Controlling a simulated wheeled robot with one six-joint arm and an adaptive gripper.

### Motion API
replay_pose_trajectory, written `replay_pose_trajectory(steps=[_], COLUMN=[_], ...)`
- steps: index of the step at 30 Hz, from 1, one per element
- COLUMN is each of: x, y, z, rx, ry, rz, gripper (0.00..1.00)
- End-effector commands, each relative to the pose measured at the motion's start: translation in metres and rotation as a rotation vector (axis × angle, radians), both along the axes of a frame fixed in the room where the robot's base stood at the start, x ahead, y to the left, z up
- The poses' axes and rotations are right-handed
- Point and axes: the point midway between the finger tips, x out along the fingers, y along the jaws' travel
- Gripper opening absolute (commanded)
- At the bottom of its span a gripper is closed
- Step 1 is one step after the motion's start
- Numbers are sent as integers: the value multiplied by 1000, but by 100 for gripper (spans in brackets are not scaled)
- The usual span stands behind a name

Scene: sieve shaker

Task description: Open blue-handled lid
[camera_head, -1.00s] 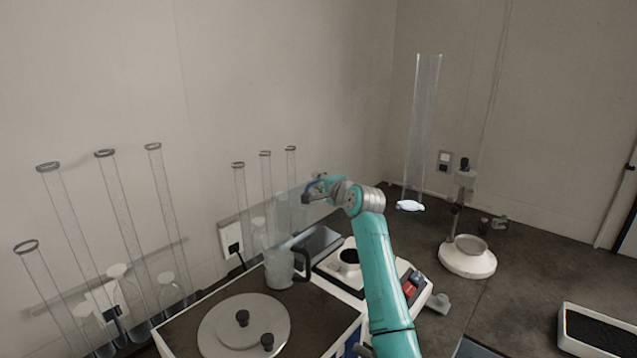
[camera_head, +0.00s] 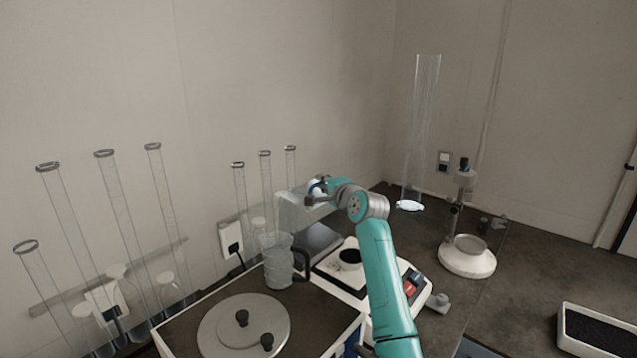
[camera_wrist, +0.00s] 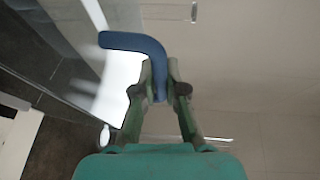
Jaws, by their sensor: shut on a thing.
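The blue handle (camera_wrist: 140,45) is a bent bar in the wrist view. Its lower end sits between the two fingers of my gripper (camera_wrist: 160,92), which is shut on it. In the head view my gripper (camera_head: 314,190) is raised above the dark-topped bench unit, in front of the wall, with a bit of blue at its tip. The lid is clear and hard to make out. A pale, see-through edge (camera_head: 290,198) shows beside the gripper, and clear panel edges show near the handle in the wrist view. The lid's full outline and hinge cannot be told.
A round metal lid with black knobs (camera_head: 243,326) lies front left. Several tall glass tubes stand left; a clear column (camera_head: 420,130) and white-based stand (camera_head: 467,262) stand right.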

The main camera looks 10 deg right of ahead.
Motion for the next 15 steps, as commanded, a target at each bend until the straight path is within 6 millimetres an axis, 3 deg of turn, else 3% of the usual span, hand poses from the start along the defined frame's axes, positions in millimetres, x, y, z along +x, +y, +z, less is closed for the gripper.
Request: replay_pose_trajectory(steps=[6, 15], x=[-19, -19], y=[-15, -15], z=[-1, -1], rx=[10, 11], ry=[-14, -12], rz=[-2, -1], gripper=[0, 0])
